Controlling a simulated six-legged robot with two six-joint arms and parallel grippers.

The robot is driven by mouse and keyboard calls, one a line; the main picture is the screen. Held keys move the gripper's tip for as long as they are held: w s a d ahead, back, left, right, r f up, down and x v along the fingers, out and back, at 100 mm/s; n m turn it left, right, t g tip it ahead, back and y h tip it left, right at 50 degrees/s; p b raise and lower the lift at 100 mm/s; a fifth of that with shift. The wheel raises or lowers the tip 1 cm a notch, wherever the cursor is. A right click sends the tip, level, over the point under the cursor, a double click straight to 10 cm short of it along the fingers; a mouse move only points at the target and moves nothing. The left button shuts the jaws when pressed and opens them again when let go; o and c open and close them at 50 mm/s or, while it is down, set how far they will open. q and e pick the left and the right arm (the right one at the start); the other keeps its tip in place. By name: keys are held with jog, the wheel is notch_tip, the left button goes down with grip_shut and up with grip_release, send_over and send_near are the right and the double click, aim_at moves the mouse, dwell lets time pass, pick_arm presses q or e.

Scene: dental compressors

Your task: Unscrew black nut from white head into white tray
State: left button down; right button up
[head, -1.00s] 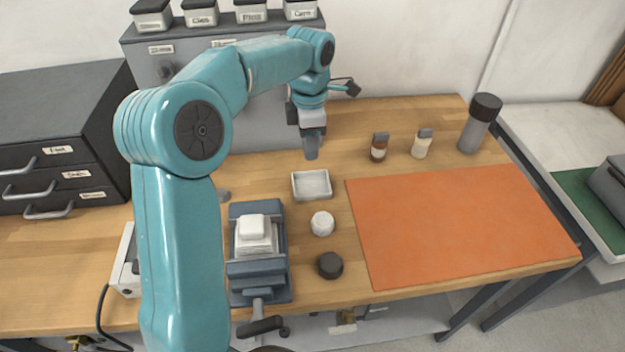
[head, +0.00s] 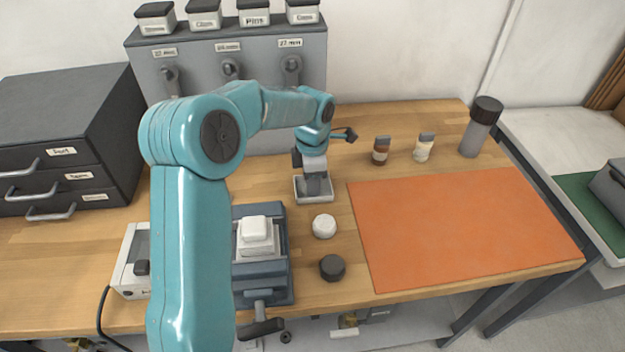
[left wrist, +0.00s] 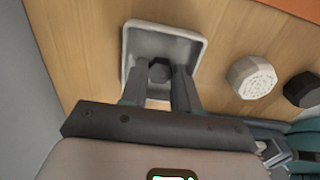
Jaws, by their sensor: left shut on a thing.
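My left gripper (head: 314,192) reaches down over the small white tray (head: 299,197). In the left wrist view its two fingers (left wrist: 161,80) are closed on a small black nut (left wrist: 160,70), and the tray (left wrist: 140,42) is right beneath or around it. I cannot tell whether the nut touches the tray's floor. The white head (head: 255,230) sits on a white block in the blue-grey vise (head: 272,268), with no black nut visible on it. In the head view the nut is hidden by the gripper. My right gripper is not in view.
A white round cap (head: 324,226) and a black round cap (head: 332,267) stand near the vise. An orange mat (head: 455,225) covers the right of the table. Two small bottles (head: 381,151) and a grey cylinder (head: 480,127) stand behind it. Dark drawers (head: 65,140) stand left.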

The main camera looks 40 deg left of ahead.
pick_arm(q)
jog(key=c, duration=1.1)
grip_release()
jog(key=shift+w+f, duration=0.1)
jog(key=shift+f, duration=0.15)
jog(key=shift+r, duration=0.1)
jog(key=shift+r, duration=0.2)
notch_tip(320, 180, up, 12)
jog(key=p, duration=0.1)
jog(key=shift+f, duration=0.1)
